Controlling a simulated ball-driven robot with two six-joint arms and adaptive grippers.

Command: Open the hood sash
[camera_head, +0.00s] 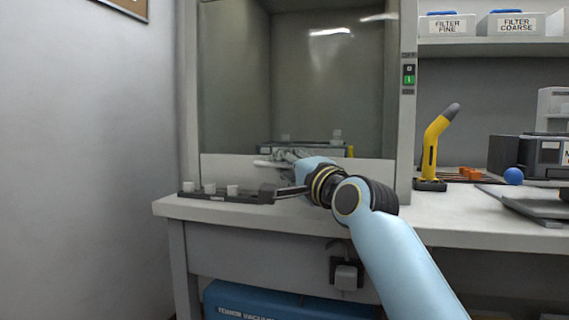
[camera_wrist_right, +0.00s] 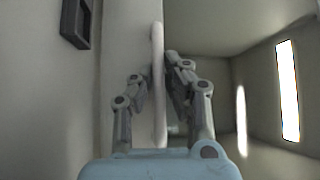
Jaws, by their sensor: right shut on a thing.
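The fume hood sash (camera_head: 230,90) is a glass pane with a pale bottom rail (camera_head: 225,172). The rail is down at the bench, and reflections show on the glass. A white bar handle (camera_head: 262,163) runs along the rail, and much of it is hidden behind my right arm. My right gripper (camera_head: 280,157) is at this handle. In the right wrist view, its two fingers (camera_wrist_right: 160,88) are on either side of the handle bar (camera_wrist_right: 158,45) and shut on it. My left gripper is not in view.
A dark strip with white knobs (camera_head: 232,190) lies along the bench front, left of my arm. A yellow tool (camera_head: 433,148) stands right of the hood. Filter bins (camera_head: 447,25) sit on a shelf above. A blue box (camera_head: 265,302) is under the bench.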

